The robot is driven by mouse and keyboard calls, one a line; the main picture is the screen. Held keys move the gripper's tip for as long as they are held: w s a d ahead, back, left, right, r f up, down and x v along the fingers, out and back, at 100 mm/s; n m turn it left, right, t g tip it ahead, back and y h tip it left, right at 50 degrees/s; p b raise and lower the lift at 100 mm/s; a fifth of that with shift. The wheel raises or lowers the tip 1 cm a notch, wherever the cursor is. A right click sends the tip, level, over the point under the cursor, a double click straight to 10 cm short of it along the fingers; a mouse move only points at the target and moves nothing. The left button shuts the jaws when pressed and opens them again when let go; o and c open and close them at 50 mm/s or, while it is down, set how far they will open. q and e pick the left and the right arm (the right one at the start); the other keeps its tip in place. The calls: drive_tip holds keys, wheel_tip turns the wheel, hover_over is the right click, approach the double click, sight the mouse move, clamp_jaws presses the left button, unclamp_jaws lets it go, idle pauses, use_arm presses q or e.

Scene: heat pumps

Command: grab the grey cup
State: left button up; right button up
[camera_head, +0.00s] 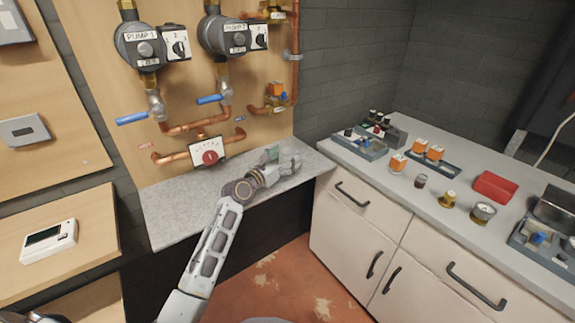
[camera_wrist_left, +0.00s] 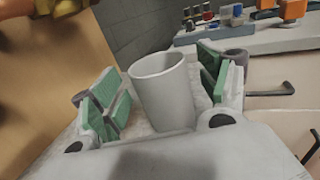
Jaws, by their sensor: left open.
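A plain light grey cup (camera_wrist_left: 162,88) stands upright in the left wrist view, with its round rim towards the top. My left gripper (camera_head: 281,158) is over the narrow grey worktop (camera_head: 180,207) in the head view. Its green-padded fingers are spread, one on each side of the cup in the wrist view. Gaps show between the pads and the cup, so the cup is between the fingers but not gripped. The lower part of the cup is partly hidden by the gripper body. In the head view I cannot clearly make out the cup against the gripper. My right gripper is not in view.
A pump panel with copper pipes, blue valve handles (camera_head: 132,118) and a red-knobbed gauge box (camera_head: 208,154) rises behind the worktop. To the right, a white cabinet counter (camera_head: 408,192) holds trays, small parts and a red box (camera_head: 494,187). The worktop's left part is clear.

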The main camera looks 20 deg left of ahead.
use_arm(q)
drive_tip(key=shift+x, duration=0.75)
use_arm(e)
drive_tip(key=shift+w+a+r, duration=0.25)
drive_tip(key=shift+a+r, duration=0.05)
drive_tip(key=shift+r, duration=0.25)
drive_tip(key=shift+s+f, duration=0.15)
use_arm(q)
drive_tip(key=c, duration=1.1)
drive_tip(key=shift+r, duration=0.15)
drive_tip(key=shift+r, duration=0.4)
drive_tip(key=shift+r+p, duration=1.55)
drive_tip(key=shift+r, duration=2.95)
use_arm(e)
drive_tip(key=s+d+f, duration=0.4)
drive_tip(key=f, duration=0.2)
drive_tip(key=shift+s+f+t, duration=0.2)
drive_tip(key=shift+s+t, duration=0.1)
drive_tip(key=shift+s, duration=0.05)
